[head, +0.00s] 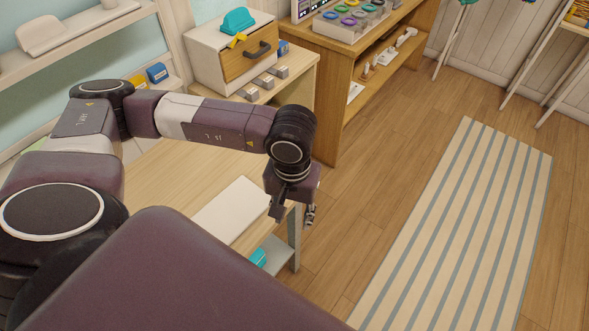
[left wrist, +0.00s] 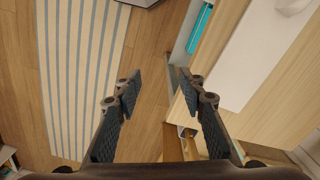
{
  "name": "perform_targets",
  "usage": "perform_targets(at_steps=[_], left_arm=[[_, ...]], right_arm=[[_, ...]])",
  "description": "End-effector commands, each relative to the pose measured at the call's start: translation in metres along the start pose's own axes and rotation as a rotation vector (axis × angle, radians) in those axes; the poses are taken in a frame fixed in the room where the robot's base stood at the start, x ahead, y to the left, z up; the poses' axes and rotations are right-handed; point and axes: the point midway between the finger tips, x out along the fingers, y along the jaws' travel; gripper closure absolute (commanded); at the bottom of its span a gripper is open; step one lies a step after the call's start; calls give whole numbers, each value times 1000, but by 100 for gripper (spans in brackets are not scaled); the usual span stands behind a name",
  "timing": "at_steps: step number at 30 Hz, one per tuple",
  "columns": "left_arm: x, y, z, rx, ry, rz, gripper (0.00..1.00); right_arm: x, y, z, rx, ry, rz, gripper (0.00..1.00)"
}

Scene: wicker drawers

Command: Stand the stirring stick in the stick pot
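I cannot make out a stirring stick or a stick pot for certain in either view. My left gripper (head: 294,212) hangs at the right end of the light wooden table (head: 168,185), pointing down, near the table's edge. In the left wrist view my left gripper (left wrist: 158,86) has its two dark fingers spread apart, with only floor and the table's side showing between them. It is open and empty. My right gripper is not in view.
A white board (head: 232,208) lies on the table beside my gripper. A teal item (head: 258,257) sits on a shelf below. A wooden drawer box (head: 249,64) and grey blocks stand behind. A striped rug (head: 465,240) lies on open floor at right.

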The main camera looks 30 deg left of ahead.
Motion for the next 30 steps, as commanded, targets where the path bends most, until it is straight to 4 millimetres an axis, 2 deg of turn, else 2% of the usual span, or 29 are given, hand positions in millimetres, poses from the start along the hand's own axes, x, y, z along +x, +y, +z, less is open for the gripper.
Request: perform_targets(at_steps=[3,8,30], left_arm=[[15,6,15,141,-3,1,63],[28,10,26,269,-1,1,63],[31,13,29,302,2,5,63]], right_arm=[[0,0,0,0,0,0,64],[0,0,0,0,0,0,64],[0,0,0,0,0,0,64]])
